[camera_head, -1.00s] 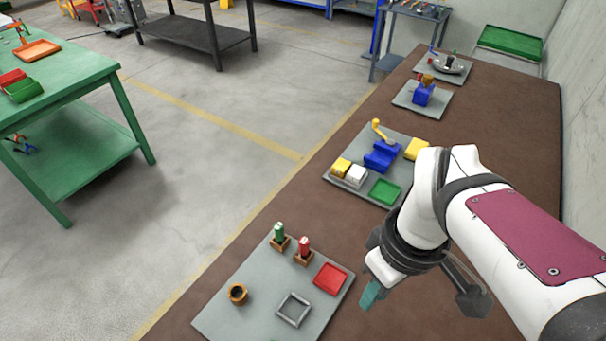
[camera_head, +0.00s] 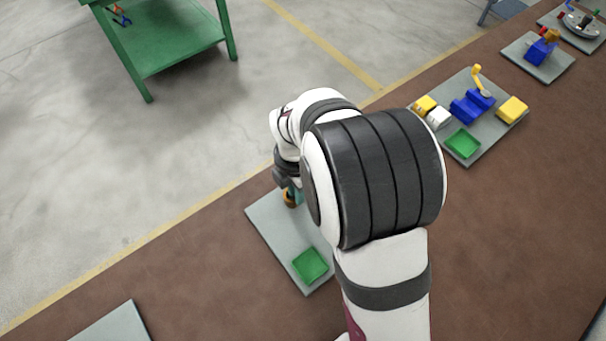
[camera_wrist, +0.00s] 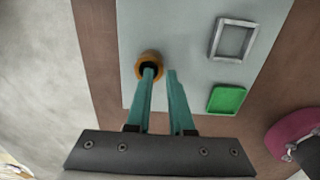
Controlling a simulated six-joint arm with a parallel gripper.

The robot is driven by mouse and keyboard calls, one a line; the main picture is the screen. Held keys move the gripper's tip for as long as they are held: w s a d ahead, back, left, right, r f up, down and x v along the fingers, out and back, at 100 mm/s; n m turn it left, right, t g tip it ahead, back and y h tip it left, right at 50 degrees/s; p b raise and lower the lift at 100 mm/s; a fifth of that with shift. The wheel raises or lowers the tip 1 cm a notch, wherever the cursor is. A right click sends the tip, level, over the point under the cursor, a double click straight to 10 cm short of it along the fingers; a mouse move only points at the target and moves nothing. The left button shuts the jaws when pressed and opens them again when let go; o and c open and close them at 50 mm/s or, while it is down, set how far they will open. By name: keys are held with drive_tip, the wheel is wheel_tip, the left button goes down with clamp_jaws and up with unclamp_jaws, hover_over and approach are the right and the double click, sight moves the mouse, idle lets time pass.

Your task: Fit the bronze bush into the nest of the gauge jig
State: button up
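The bronze bush (camera_wrist: 149,59) is a short ring with a dark bore, standing on a grey plate (camera_wrist: 190,40) in the wrist view. In the head view the bush (camera_head: 289,199) shows partly behind my wrist. My gripper (camera_wrist: 161,72) has its two teal fingers apart. The left fingertip overlaps the bore, and the right one lies just right of the ring; whether they touch it I cannot tell. A blue block with a yellow lever (camera_head: 471,105) stands on another plate. No nest can be clearly told apart.
A grey square frame (camera_wrist: 233,40) and a green tray (camera_wrist: 227,98) lie right of the bush. My arm hides much of the bush's plate.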

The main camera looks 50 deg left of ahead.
wheel_tip(320, 180, down, 3)
drive_tip(key=shift+r, duration=0.15)
clamp_jaws()
drive_tip(key=shift+r, duration=0.1)
idle(1.2)
